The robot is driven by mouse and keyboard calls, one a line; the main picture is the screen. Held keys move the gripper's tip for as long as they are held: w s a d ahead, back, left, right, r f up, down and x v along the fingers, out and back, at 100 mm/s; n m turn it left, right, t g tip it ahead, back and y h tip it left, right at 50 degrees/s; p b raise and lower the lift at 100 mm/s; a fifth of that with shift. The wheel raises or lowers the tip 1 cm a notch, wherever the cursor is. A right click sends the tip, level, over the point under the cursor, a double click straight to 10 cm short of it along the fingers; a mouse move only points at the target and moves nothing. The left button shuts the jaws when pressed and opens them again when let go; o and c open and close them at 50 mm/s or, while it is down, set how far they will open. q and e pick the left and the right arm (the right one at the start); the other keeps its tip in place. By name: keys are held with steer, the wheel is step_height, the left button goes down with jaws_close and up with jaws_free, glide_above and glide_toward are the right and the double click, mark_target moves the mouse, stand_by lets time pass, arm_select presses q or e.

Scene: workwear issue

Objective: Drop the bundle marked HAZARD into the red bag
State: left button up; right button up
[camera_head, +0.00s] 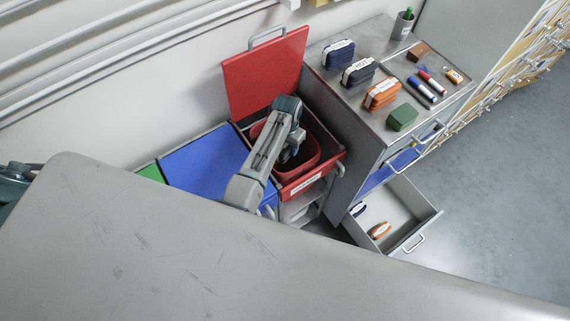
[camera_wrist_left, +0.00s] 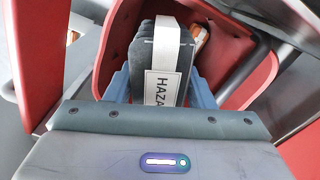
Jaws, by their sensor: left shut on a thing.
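My left gripper (camera_head: 289,152) reaches over the open red-lidded bin, and its jaws are shut on a dark grey bundle (camera_wrist_left: 170,55). The bundle has a white band with a label whose visible letters read "HAZA". The left wrist view shows the gripper's two bluish fingers (camera_wrist_left: 160,90) on either side of it. The red bag (camera_head: 311,168) sits open in the bin, and its wall (camera_wrist_left: 240,65) surrounds the held bundle in the wrist view. The arm hides much of the bag's inside. My right gripper is not in view.
An orange-and-white item (camera_wrist_left: 198,38) shows behind the bundle, apparently inside the bag. The raised red lid (camera_head: 263,75) stands behind the bin. A blue lid (camera_head: 205,165) is beside it. Several bundles lie on the metal cabinet (camera_head: 345,105); its open drawer (camera_head: 405,205) holds two more.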

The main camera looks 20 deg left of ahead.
arm_select(q)
steer(key=o, duration=1.1)
steer(key=shift+o, duration=0.2)
step_height(320, 180, up, 10)
steer(key=shift+f+b, duration=0.1)
steer(key=shift+b, duration=0.85)
steer(key=shift+r, duration=0.5)
